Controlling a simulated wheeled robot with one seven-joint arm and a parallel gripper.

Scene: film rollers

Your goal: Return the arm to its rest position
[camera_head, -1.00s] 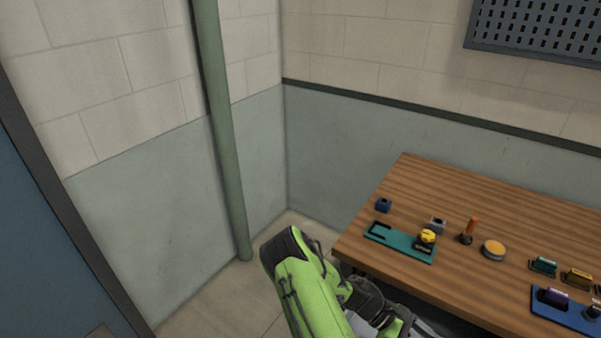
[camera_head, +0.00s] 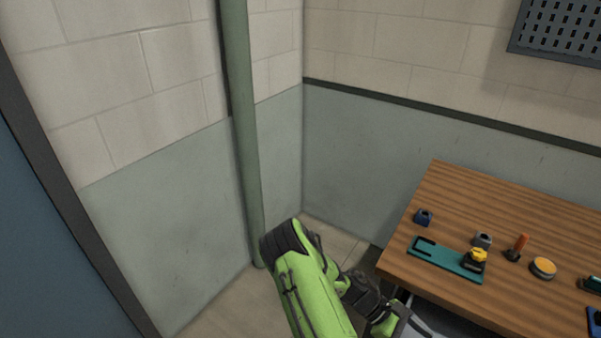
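My green and black arm (camera_head: 312,290) rises from the bottom centre of the head view, in front of the floor and left of the wooden table (camera_head: 450,182). It is bent, with its dark elbow joint at the upper left and its further links running down to the right, beside the table's near left corner. The end of the arm drops out at the bottom edge, so the gripper's fingers do not show.
On the table are a teal tray (camera_head: 437,262) with a yellow-topped piece (camera_head: 475,258), a blue block (camera_head: 423,217), a grey block (camera_head: 482,240), an orange-handled tool (camera_head: 519,246) and a round orange-topped tin (camera_head: 543,268). A green pipe (camera_head: 243,130) stands near the wall corner.

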